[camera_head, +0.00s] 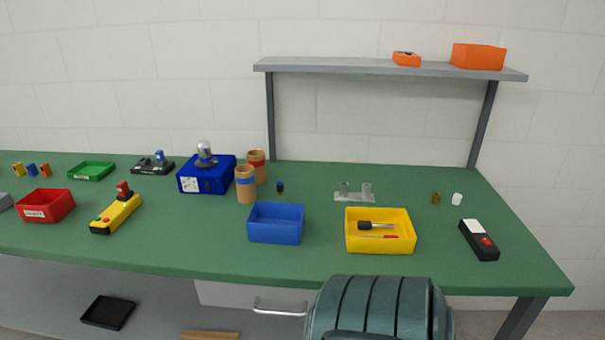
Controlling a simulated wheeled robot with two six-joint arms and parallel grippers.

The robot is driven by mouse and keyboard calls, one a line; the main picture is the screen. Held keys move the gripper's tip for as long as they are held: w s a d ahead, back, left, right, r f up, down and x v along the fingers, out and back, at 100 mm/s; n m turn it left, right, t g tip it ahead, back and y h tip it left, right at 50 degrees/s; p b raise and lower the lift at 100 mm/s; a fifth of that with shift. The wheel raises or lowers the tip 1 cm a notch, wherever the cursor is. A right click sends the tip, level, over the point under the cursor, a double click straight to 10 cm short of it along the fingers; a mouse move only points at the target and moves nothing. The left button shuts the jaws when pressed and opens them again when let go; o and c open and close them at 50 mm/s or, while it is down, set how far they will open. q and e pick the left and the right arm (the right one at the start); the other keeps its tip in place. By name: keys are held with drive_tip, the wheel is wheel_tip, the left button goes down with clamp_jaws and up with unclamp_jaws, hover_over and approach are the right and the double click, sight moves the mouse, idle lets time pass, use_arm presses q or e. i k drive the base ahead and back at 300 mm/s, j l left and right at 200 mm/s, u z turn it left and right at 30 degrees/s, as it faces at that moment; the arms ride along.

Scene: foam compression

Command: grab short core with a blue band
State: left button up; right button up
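A brown cardboard core with a blue band (246,185) stands upright on the green table, left of the middle. A similar brown core with a red band (257,164) stands just behind it to the right. The two cores look close in size, and I cannot tell for sure which is shorter. The blue-banded core is right beside the blue box device and behind the blue bin. Neither of my grippers shows in this view.
A blue box device (207,178) with a metal dome stands left of the cores. A blue bin (276,224) and a yellow bin (379,245) holding tools stand in front. A small dark cylinder (280,186) stands right of the cores. A grey shelf (390,69) spans above.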

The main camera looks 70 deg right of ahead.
sight(245, 174)
drive_tip(key=z, duration=1.9)
